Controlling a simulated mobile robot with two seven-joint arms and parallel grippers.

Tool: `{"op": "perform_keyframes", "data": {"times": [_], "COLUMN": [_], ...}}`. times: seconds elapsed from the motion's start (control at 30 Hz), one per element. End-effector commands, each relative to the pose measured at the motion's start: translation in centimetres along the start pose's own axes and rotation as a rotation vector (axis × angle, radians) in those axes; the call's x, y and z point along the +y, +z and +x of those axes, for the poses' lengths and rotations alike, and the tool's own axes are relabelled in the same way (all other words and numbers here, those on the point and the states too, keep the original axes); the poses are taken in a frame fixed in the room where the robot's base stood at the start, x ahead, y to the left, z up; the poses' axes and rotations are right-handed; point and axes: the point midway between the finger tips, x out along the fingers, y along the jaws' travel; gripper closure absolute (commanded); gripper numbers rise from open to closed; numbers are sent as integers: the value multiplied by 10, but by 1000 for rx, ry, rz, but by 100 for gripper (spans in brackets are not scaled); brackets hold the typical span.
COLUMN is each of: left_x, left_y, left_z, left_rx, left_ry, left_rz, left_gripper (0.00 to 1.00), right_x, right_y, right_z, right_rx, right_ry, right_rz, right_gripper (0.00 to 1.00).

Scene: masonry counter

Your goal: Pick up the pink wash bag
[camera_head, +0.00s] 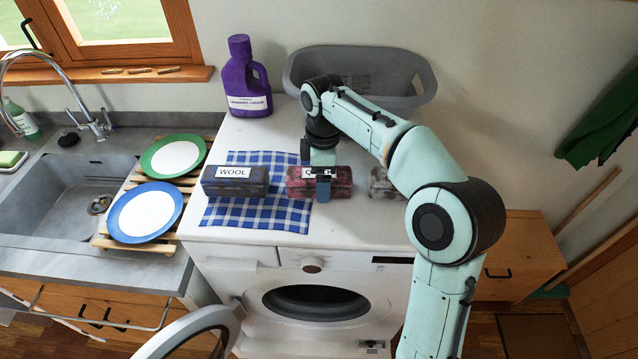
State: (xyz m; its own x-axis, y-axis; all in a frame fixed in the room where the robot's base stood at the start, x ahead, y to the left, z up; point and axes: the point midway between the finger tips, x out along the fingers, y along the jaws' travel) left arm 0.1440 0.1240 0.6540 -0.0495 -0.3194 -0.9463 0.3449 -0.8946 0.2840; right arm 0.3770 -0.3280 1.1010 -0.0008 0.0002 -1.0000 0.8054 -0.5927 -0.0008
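A dusky pink-red wash bag (341,182) lies on the white washing machine top, at the right edge of a blue checked cloth. Its white label is partly covered by my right gripper. My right gripper (322,178) points down over the middle of this bag, with one finger in front of its near face. The far finger is hidden, so I cannot tell whether the gripper is closed on the bag. The bag appears to rest on the surface. My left gripper is not in view.
A dark bag labelled WOOL (235,182) lies to the left on the cloth (270,218). A greyish bag (382,184) lies to the right, partly behind my arm. A purple detergent bottle (248,85) and grey basket (405,80) stand behind. Plates (146,212) sit left.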

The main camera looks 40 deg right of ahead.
Motion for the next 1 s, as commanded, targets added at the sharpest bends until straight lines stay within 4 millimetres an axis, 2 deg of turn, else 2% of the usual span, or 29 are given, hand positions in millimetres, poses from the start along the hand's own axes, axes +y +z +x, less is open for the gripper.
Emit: {"op": "perform_keyframes", "data": {"times": [0.1, 0.3, 0.37, 0.4, 0.5, 0.8, 0.87, 1.0], "left_x": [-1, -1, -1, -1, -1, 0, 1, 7], "left_y": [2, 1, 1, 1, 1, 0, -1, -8], "left_z": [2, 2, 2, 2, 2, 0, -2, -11], "left_rx": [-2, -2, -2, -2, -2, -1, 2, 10], "left_ry": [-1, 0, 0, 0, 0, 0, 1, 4], "left_rz": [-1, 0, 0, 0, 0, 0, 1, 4], "left_gripper": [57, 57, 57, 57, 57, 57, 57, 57], "right_x": [0, 0, 0, 0, 0, 1, 1, 2], "right_y": [0, 0, 0, 0, 0, 0, -1, -2], "right_z": [8, 7, 7, 7, 7, 2, -5, -32], "right_rx": [0, 1, 1, 1, 1, 2, 3, 5], "right_ry": [0, 1, 1, 1, 1, 3, 5, 8], "right_rz": [1, 1, 1, 1, 1, 1, 1, 0], "right_gripper": [6, 6, 26, 39, 65, 65, 65, 65]}}
